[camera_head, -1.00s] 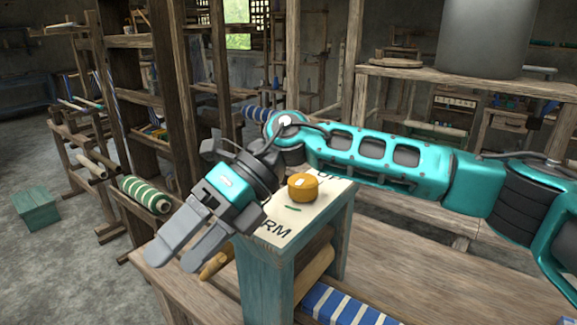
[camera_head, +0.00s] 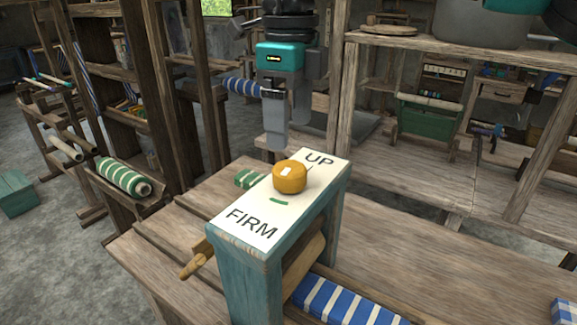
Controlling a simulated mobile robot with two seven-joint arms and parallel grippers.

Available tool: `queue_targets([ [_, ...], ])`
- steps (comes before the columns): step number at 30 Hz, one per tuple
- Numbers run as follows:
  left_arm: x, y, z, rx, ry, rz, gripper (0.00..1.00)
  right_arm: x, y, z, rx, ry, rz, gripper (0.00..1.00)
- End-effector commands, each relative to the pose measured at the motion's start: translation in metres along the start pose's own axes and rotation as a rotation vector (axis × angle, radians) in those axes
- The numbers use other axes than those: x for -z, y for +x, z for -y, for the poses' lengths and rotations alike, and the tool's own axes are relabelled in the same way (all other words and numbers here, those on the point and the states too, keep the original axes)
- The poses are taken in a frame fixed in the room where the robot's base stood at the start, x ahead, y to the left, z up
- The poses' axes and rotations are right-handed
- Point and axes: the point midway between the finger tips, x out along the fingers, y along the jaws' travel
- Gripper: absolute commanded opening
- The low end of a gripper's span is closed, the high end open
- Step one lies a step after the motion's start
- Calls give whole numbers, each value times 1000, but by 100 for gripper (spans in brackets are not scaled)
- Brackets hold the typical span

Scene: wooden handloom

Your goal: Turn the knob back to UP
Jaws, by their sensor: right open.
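The knob (camera_head: 290,178) is a round orange-yellow disc on a white label plate (camera_head: 245,213) atop a teal wooden post. A pale mark shows on the knob's top. The plate reads UP at its far end and FIRM at its near end, with a short green dash on the FIRM side of the knob. My right gripper (camera_head: 286,138) points down just behind and above the knob, apart from it, open and empty. Its fingers overlap in this view, so the gap is hard to see. My left gripper is not in view.
A blue-and-white striped cloth roll (camera_head: 345,301) lies beside the post on the wooden bench. A wooden peg (camera_head: 196,264) sticks out at the post's left. A green striped roll (camera_head: 125,177) and dark upright frame posts stand left.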

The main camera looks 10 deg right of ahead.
Motion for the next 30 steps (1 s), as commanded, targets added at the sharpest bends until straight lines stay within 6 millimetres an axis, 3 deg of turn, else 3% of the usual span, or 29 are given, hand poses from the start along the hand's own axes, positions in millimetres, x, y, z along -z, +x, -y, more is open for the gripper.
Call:
queue_targets([
  [6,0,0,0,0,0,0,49,0,47,-1,-3,-2,-2,82],
  [12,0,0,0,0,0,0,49,0,75,-1,-3,-1,0,82],
  [25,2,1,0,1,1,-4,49,-1,86,-1,-2,-2,2,82],
  [30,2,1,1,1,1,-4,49,-1,86,-1,-2,-2,2,67],
])
